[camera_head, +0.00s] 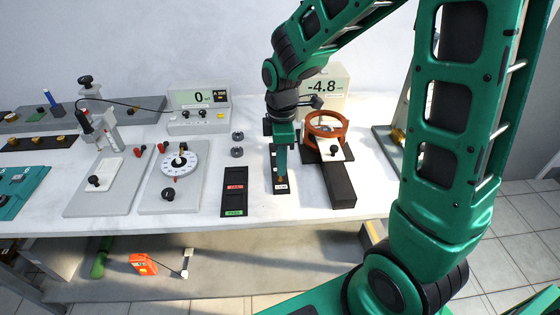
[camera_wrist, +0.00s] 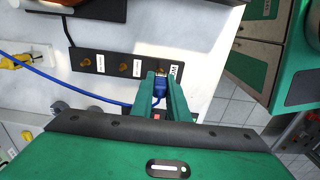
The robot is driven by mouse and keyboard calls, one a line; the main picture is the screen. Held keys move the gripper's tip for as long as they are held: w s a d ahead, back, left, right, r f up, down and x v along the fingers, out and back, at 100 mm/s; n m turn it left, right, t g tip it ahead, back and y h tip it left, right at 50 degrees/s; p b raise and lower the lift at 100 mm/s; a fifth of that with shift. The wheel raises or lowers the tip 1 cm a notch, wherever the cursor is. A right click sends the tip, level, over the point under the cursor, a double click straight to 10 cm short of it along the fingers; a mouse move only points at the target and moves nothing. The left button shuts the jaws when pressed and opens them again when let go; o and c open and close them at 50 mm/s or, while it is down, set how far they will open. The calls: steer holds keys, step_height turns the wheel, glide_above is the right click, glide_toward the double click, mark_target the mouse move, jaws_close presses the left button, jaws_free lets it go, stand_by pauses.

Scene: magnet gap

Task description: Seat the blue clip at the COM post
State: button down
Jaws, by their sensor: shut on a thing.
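My gripper (camera_wrist: 160,82) is shut on the blue clip (camera_wrist: 159,90) in the wrist view, with a green finger on either side of it. A blue cable (camera_wrist: 75,92) runs from the clip to the left. The clip's front end meets brass at the last post of the black terminal strip (camera_wrist: 106,69), beside a white label that appears to read COM (camera_wrist: 174,72). Whether the clip is around the post or only touching it I cannot tell. In the head view my gripper (camera_head: 281,168) points down over the strip (camera_head: 273,160) and hides the clip.
Two more brass posts (camera_wrist: 123,68) stand along the strip. A black tray with red and green labels (camera_head: 234,192) lies left of it in the head view. An orange ring magnet (camera_head: 327,127) with a dark block (camera_head: 339,187) stands close on the right.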

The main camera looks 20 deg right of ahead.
steer(key=shift+f, duration=1.3)
steer(key=c, duration=1.6)
jaws_free()
steer(key=shift+c, duration=0.2)
step_height(320, 180, up, 11)
steer(key=shift+f, duration=0.15)
steer(key=s+d+m, duration=0.8)
steer(key=s+m, duration=0.2)
steer(key=s, duration=0.1)
steer(key=s+d+r+m, duration=0.1)
steer(key=s+d+m, duration=0.8)
steer(key=s, duration=0.3)
steer(key=shift+d+m, duration=0.15)
steer(key=shift+m, duration=0.75)
